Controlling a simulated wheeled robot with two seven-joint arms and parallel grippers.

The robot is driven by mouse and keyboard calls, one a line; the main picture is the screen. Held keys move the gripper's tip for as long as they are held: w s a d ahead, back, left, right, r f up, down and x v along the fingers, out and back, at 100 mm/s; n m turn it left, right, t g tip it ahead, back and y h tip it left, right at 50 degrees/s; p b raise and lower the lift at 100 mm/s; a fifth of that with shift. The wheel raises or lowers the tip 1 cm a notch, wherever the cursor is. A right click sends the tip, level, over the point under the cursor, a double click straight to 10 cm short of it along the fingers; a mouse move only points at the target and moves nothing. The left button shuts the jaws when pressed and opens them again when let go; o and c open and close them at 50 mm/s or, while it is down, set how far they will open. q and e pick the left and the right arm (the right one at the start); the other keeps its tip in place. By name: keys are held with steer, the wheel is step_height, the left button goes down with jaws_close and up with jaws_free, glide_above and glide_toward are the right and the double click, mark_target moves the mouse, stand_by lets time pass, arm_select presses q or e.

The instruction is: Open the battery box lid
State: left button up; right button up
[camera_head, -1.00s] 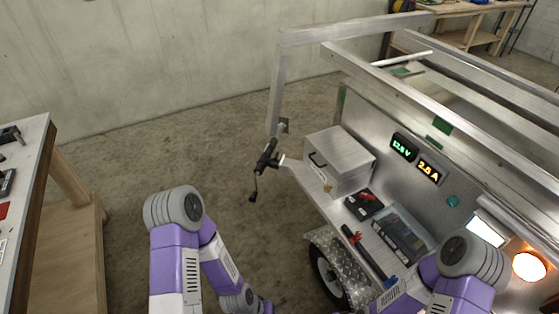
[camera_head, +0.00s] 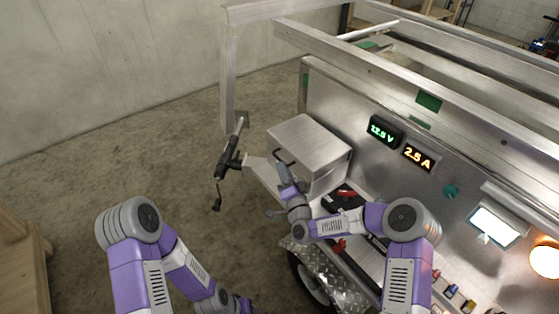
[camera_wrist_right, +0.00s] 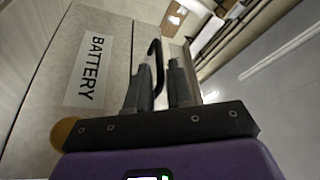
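The battery box (camera_head: 312,142) is a closed grey metal box on the trailer's side shelf. In the right wrist view its face carries a "BATTERY" label (camera_wrist_right: 90,70). A thin black handle (camera_wrist_right: 158,62) stands out from that face. My right gripper (camera_head: 284,168) is at the front of the box in the head view. In the wrist view the right gripper (camera_wrist_right: 160,75) has its two fingers apart, with the handle's near end showing between them; I cannot tell whether they touch it. A brass-coloured round part (camera_wrist_right: 64,132) shows partly behind the gripper base. My left gripper is out of view.
A black coupling (camera_head: 228,165) on the trailer's tongue stands left of the box. Two lit displays (camera_head: 383,131) are on the panel to the right. Red and black items (camera_head: 345,193) lie on the shelf under my right arm. Open floor lies at left.

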mark_target(279, 159)
steer(key=shift+b+x, duration=0.45)
steer(key=shift+x, duration=1.95)
steer(key=shift+f, duration=0.1)
jaws_close()
